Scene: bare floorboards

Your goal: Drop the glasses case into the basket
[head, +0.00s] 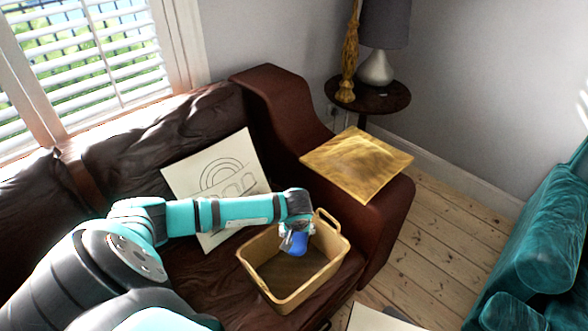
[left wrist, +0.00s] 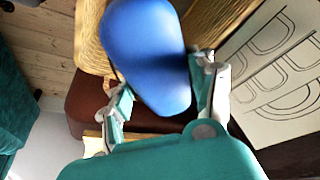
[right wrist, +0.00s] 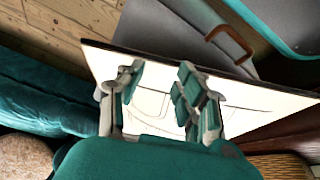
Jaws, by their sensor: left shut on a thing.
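The blue glasses case (head: 299,243) is held by my left gripper (head: 296,232) above the opening of the tan basket (head: 290,300). In the left wrist view the rounded case (left wrist: 150,55) sits between the two fingers of the left gripper (left wrist: 165,95), which is shut on it. The basket (left wrist: 95,35) shows partly behind the case there. The basket stands on the brown leather sofa and looks empty in the part I can see. My right gripper (right wrist: 155,90) shows in the right wrist view with its fingers apart and nothing between them.
A white board with line drawings (head: 240,165) leans on the sofa behind the basket. A golden wooden board (head: 357,162) lies on the sofa arm (head: 385,215). A round side table (head: 385,98) with a lamp stands behind. A teal armchair (head: 545,240) is at the right.

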